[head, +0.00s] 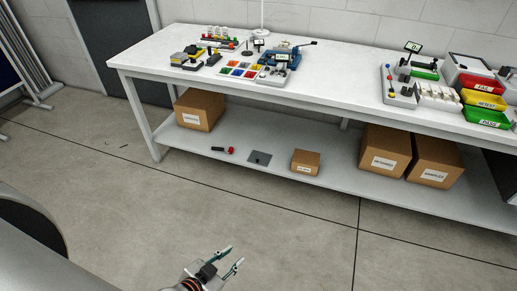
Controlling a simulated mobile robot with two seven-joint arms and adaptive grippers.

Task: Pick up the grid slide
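I cannot make out for certain which thing is the grid slide; the small parts on the white workbench (335,85) are too small to tell apart. A tray with coloured squares (240,69) lies near the bench's front edge, beside a blue and grey device (280,66). My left gripper (235,255) is at the bottom of the head view, low in front of the bench and well apart from it. Its two fingers are spread and nothing is between them. My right gripper is not in view.
Yellow and grey blocks (189,57) stand on the bench's left part. Red, yellow and green bins (484,100) stand at the right. The floor in front is clear.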

